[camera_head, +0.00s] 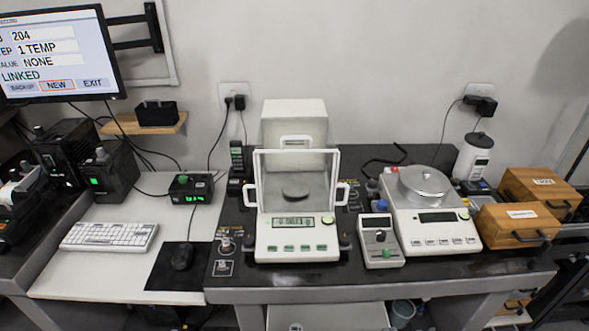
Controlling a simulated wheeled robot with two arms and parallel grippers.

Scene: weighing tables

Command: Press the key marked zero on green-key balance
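A white balance with a clear draft shield (297,255) stands in the middle of the dark weighing table. Its front panel has a lit display (294,221) and a row of small keys (298,248) that look greenish. The key markings are too small to read, so I cannot tell which is zero. A dark round pan (295,195) shows inside the shield. A second white balance (437,243) with a round metal pan (424,183) stands to the right; its keys look grey. Neither of my grippers is in view.
Wooden boxes (520,227) are at the right. A keyboard (110,236), mouse (183,256) and monitor (62,58) are at the left. The space in front of the middle balance is clear.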

